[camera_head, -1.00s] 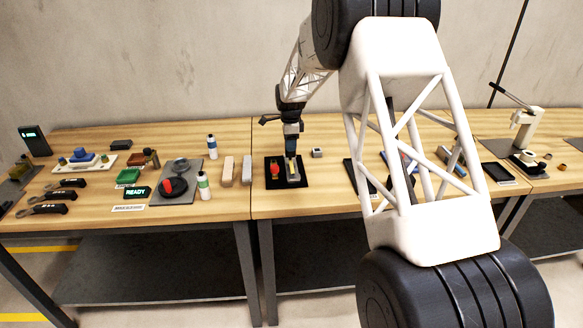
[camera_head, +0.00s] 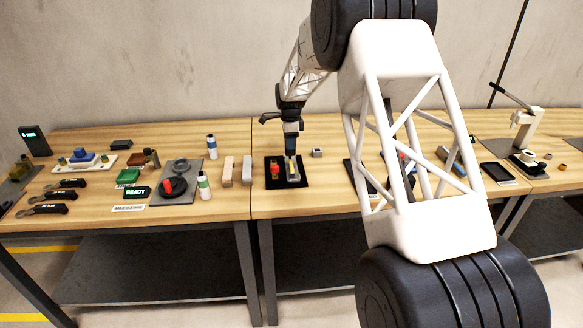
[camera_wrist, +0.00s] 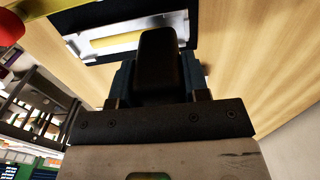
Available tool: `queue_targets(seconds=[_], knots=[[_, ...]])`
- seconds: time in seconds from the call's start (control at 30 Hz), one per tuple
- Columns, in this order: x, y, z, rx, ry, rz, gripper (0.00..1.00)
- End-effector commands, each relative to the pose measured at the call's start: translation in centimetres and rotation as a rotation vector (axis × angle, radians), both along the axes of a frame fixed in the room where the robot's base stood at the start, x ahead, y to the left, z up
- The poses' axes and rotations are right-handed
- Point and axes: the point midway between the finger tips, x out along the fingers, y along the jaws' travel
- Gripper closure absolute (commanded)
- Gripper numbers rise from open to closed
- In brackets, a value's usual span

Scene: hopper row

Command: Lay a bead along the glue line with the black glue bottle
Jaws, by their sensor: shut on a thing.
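My gripper (camera_head: 291,148) points down over a black mat (camera_head: 271,184) at the middle of the bench. In the wrist view, a black, rounded body (camera_wrist: 158,62), which looks like the glue bottle, sits between my blue fingers. It stands in front of a pale metal piece with a yellow strip (camera_wrist: 112,43) that looks like the glue line. The bottle's tip is hidden, so I cannot tell whether it touches the strip. The pale piece (camera_head: 296,180) also shows on the mat in the head view, just below the gripper.
A red-topped item (camera_head: 275,169) stands on the mat's left side, close to the gripper. Two blocks, one tan (camera_head: 228,171) and one grey (camera_head: 247,169), lie left of the mat. A small grey block (camera_head: 317,153) is to its right.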

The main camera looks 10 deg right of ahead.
Motion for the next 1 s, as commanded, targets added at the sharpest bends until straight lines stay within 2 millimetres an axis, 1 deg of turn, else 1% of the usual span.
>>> queue_targets(seconds=[0.4,0.83,1.0], knots=[[0.0,0.0,1.8,0.000,0.000,0.000,0.84],[0.0,0.0,2.0,0.000,-0.001,0.000,0.84],[0.1,0.0,2.8,0.000,-0.002,0.000,0.84]])
